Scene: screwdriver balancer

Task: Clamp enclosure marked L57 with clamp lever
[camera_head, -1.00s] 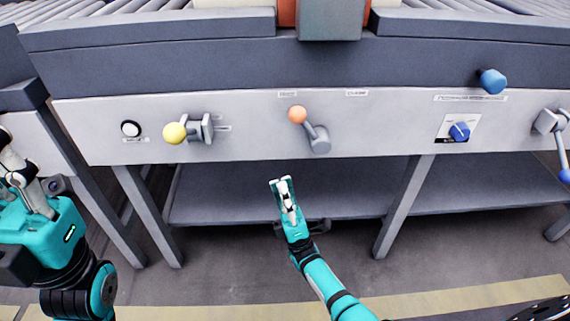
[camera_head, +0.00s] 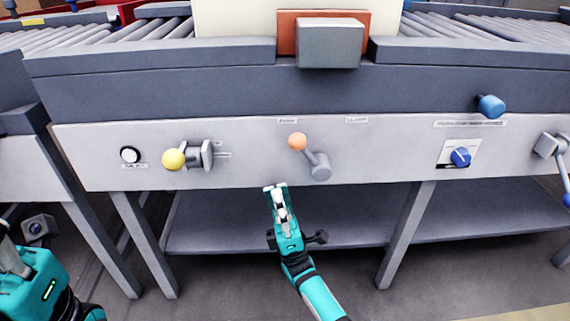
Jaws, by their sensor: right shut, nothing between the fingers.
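The clamp lever with an orange ball knob (camera_head: 298,141) sits on the front panel, its arm tilted up and left from a grey pivot. Two small labels stand above it, too small to read surely. A pale enclosure (camera_head: 240,18) stands at the top of the view, with an orange-red block and a grey block in front of it. No L57 marking can be read. My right gripper (camera_head: 275,187) is shut and empty, below and left of the lever knob, apart from it. My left gripper (camera_head: 12,262) shows only partly at the lower left edge; its fingertips are not clear.
A yellow-knobbed lever (camera_head: 173,159) and a white button (camera_head: 130,155) are left on the panel. A blue rotary switch (camera_head: 460,157), a blue knob (camera_head: 491,106) and a blue-ended lever (camera_head: 563,170) are right. Roller conveyors (camera_head: 462,33) flank the enclosure. A shelf lies below.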

